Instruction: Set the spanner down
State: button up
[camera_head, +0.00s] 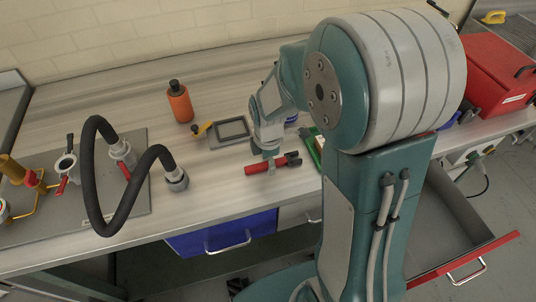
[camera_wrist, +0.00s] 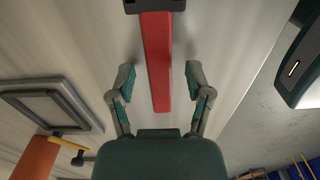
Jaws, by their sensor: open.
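The spanner (camera_head: 258,168) has a red handle and a dark head, and appears to lie flat on the workbench (camera_head: 235,187) near its front edge. In the wrist view its red handle (camera_wrist: 156,60) runs up the middle, with the dark head at the top edge, partly cut off. My gripper (camera_head: 270,157) is right above the spanner. In the wrist view my gripper (camera_wrist: 160,76) is open, with one finger on each side of the handle and a clear gap on both sides.
Behind the spanner lie a grey frame (camera_head: 231,131) and a yellow-handled tool (camera_head: 201,130); an orange bottle (camera_head: 180,104) stands beyond. A black hose (camera_head: 98,190) arches over a grey plate at left. An open drawer (camera_head: 460,215) juts out at right.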

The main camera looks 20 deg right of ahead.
notch_tip(320, 180, up, 12)
jog(key=f, duration=0.1)
jog(key=s+r+m+t, duration=0.2)
jog(key=s+r+m, duration=0.2)
jog(key=s+m, duration=0.3)
jog(key=s+r+m+t, duration=0.3)
jog(key=s+r+m, duration=0.2)
jog(key=m, duration=0.6)
jog(key=s+d, duration=0.1)
jog(key=s, duration=0.1)
jog(key=shift+s+t, duration=0.3)
jog(key=shift+s, duration=0.05)
